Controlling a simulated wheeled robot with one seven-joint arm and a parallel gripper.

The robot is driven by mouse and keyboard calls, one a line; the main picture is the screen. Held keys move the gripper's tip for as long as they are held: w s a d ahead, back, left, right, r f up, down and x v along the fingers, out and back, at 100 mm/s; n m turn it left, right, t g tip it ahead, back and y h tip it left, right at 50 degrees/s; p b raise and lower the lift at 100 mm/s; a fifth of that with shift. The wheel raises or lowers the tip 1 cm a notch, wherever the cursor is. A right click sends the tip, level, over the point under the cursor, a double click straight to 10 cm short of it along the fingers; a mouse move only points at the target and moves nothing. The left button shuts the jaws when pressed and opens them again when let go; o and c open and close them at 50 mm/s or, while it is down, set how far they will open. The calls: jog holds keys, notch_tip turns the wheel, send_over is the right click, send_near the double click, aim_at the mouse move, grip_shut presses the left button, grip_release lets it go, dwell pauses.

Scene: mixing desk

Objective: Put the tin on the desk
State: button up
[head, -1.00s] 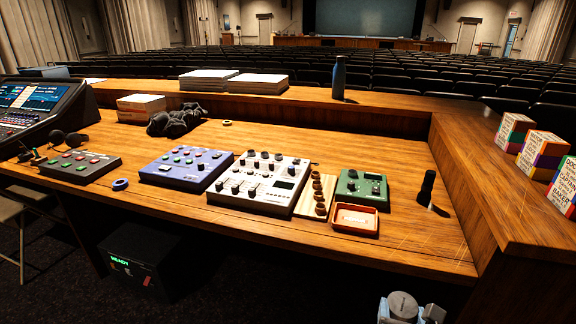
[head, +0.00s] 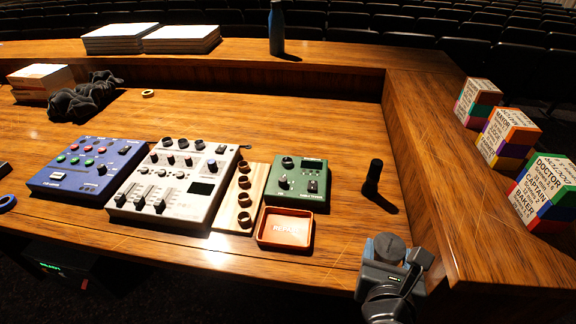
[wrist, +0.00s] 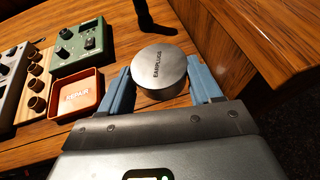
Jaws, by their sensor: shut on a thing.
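The tin is a round grey metal can (wrist: 158,72), its lid lettered "EARPLUGS" in the wrist view. It sits between the two blue fingers of my gripper (wrist: 160,88), which is shut on it. In the head view the tin (head: 390,247) shows at the lower right, held by my gripper (head: 392,262) near the desk's front right corner. The wooden desk (head: 345,200) lies beyond and beneath it. I cannot tell how high the tin is above the desk or whether it is past the front edge.
An orange-red "REPAIR" tray (head: 286,228) stands left of my gripper, with a green box (head: 298,180) behind it. A black upright object (head: 373,175) stands farther back. A raised wooden ledge (head: 425,170) bounds the right. Bare desk lies between tray and ledge.

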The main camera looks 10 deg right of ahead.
send_over(348, 245)
notch_tip(348, 245, down, 7)
jog(key=shift+s+r, duration=0.1)
jog(key=shift+f+b, duration=1.6)
jog(key=shift+f, duration=0.5)
jog(key=shift+f, duration=0.15)
jog(key=o, duration=1)
jog(key=shift+o, duration=0.2)
jog(key=shift+r, duration=0.2)
jog(key=b+v, duration=0.1)
jog(key=v, duration=1.1)
